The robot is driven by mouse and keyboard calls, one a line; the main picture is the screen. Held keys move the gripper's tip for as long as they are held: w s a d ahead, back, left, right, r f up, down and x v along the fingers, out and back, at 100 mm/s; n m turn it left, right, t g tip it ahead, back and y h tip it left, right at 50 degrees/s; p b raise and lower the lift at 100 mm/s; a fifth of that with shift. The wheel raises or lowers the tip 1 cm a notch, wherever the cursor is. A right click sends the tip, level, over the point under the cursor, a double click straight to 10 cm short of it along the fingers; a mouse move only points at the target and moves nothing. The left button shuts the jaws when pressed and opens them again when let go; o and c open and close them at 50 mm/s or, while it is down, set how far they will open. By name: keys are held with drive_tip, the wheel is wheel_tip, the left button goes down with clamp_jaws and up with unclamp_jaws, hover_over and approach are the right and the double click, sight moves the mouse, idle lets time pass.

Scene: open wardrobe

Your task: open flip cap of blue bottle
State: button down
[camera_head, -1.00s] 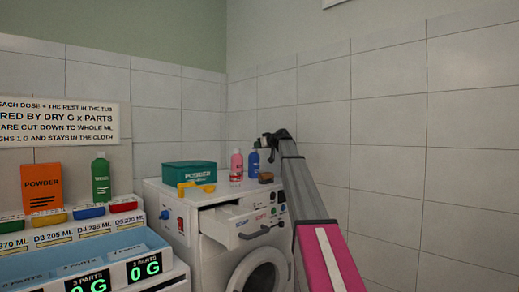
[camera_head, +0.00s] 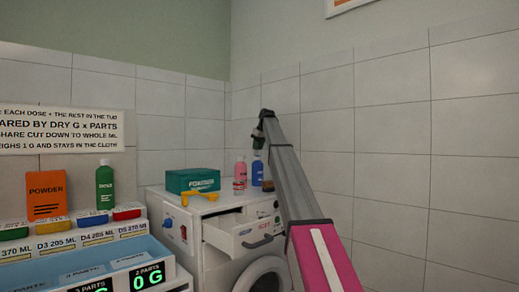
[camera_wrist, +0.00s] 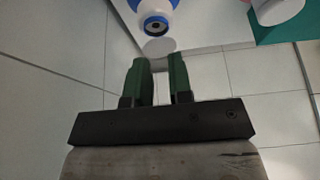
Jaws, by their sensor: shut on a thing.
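The blue bottle (camera_head: 257,173) stands on the washing machine's top, just right of a pink bottle. A pale round flip cap (camera_wrist: 158,48) shows next to the opening, at my fingertips. My gripper (camera_head: 259,142) is just above the blue bottle in the head view. In the wrist view my gripper (camera_wrist: 160,60) has its two green fingers close together, shut on the flip cap. The fingers' exact contact with it is hard to see.
The pink bottle (camera_head: 240,174) stands close left of the blue one. A teal box (camera_head: 193,180) and a yellow object (camera_head: 199,196) are farther left on the washing machine (camera_head: 192,239). Its drawer (camera_head: 232,235) is pulled out. The tiled wall is behind.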

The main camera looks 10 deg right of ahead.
drive_tip(key=shift+w+a+r+g+h, duration=0.1)
drive_tip(key=shift+w+a+g+h, duration=0.25)
drive_tip(key=shift+w+g+h, duration=0.35)
drive_tip(key=shift+s, duration=0.2)
drive_tip(key=c, duration=1)
unclamp_jaws()
drive_tip(key=v, duration=1)
drive_tip(key=shift+r, duration=0.4)
drive_tip(key=shift+d+f, duration=0.1)
